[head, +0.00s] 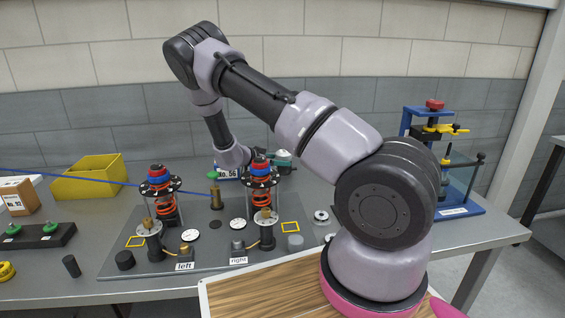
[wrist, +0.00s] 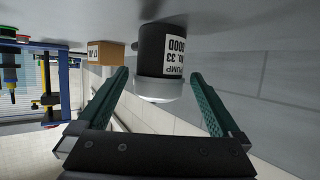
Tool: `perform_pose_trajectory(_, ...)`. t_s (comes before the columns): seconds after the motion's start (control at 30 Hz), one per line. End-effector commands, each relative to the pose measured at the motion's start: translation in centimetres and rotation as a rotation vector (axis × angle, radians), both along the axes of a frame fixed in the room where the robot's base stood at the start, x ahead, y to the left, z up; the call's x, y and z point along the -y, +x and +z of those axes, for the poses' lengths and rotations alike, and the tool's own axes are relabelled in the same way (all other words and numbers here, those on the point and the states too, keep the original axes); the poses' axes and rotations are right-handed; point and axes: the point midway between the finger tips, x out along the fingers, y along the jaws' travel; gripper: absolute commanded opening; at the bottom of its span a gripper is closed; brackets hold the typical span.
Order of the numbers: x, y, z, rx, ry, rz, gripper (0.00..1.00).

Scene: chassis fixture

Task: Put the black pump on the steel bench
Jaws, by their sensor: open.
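The black pump (wrist: 163,50) shows in the wrist view as a black cylinder with a white label reading "PUMP" and a pale end. The wrist view shows it upside down, against a grey surface. My gripper (wrist: 160,75) is open, with one green finger on each side of the pump's pale end and visible gaps to both. In the head view my gripper is partly hidden at the back of the grey bench (head: 95,213), behind the right column; I cannot make out the pump there. I cannot tell whether this grey bench is the steel bench.
A plate with two columns, a left fixture (head: 159,200) and a right fixture (head: 262,195), stands in front of my gripper. A yellow bin (head: 88,178) is at left, a blue press (head: 440,165) at right. A cardboard box (wrist: 105,52) is beside the pump.

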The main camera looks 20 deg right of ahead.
Motion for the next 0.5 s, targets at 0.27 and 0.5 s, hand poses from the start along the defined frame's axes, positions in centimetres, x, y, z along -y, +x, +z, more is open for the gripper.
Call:
perform_pose_trajectory(0.27, -2.8, -1.1, 1.4, 0.002, 0.006, 0.002, 1.00)
perform_pose_trajectory(0.5, -3.7, 0.8, 5.2, 0.055, 0.160, 0.080, 1.00)
